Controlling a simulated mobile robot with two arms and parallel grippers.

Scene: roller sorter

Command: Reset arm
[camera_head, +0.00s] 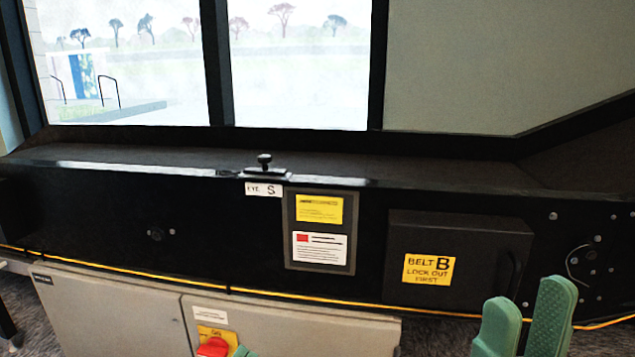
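My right gripper (529,300) is at the bottom right, in front of the black machine panel. Its two green fingers point up with a gap between them, and nothing shows in the gap. A small green tip (243,352) shows at the bottom edge, beside a red knob (213,347). It looks like a fingertip of my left gripper, but the rest is out of view, so its opening cannot be told. Both arms are out of view.
The black machine (110,205) spans the view, with a "Belt B lock out first" label (428,270) on a box at right. A grey cabinet (110,310) stands below at left. A yellow cable (330,300) runs along the lower edge. Windows are behind.

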